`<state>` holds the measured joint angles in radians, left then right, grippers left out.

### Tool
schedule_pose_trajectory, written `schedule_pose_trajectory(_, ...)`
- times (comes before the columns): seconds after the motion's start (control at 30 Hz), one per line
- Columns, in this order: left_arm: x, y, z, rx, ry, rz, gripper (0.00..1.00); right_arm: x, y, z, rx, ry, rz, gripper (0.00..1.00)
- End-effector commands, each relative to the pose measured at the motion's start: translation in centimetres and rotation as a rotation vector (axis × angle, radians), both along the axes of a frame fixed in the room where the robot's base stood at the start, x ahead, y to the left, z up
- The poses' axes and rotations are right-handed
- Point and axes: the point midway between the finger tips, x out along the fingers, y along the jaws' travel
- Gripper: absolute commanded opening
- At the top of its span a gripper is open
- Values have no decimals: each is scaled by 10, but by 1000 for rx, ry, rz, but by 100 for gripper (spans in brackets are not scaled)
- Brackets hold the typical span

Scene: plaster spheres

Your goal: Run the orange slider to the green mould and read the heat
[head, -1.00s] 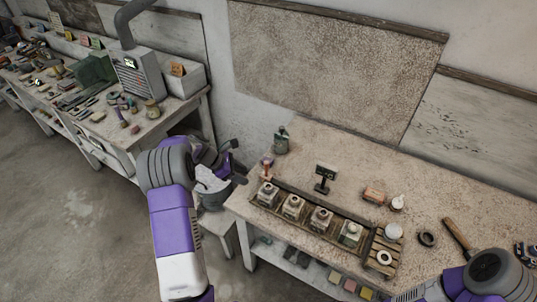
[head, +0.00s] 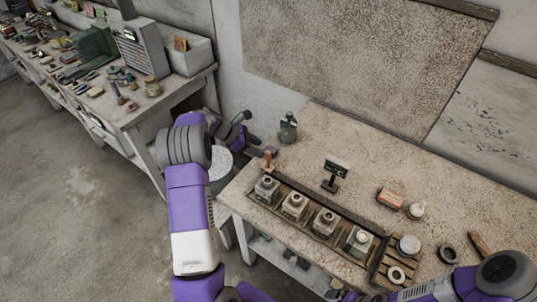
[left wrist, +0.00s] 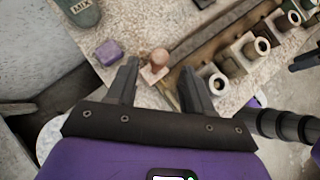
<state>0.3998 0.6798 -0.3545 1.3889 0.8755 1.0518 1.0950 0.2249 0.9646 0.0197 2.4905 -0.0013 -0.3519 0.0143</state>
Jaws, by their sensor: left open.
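The orange slider (head: 267,160) is a small upright knob at the left end of the dark rail behind the moulds. In the left wrist view the slider (left wrist: 155,64) shows beyond and between my fingertips, apart from them. My left gripper (head: 247,142) is open and empty at the table's left end; its two dark fingers (left wrist: 158,76) show in the wrist view. The greenish mould (head: 359,240) is the rightmost in the row of pale block moulds. A small dark readout (head: 336,168) stands behind the row; its text is too small to read. My right gripper's jaws cannot be made out.
A grey-green pot marked MIX (left wrist: 84,10) and a purple block (left wrist: 108,52) lie near the slider. A slatted rack (head: 388,268), an orange-brown block (head: 390,198) and a hammer (head: 480,244) are further right. The table behind the readout is clear.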

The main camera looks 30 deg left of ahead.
Motion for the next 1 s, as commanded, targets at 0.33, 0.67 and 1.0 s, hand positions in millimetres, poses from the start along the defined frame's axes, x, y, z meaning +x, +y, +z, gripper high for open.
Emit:
schedule_pose_trajectory(0.33,24,-29,-37,-1,2,-1,51,0,0,-1,0,0,0,100)
schedule_pose_trajectory(0.67,27,-32,-42,0,1,-1,51,0,0,-2,0,0,0,100)
schedule_pose_trajectory(1.0,27,-32,-42,0,1,-1,8,0,0,-2,0,0,0,100)
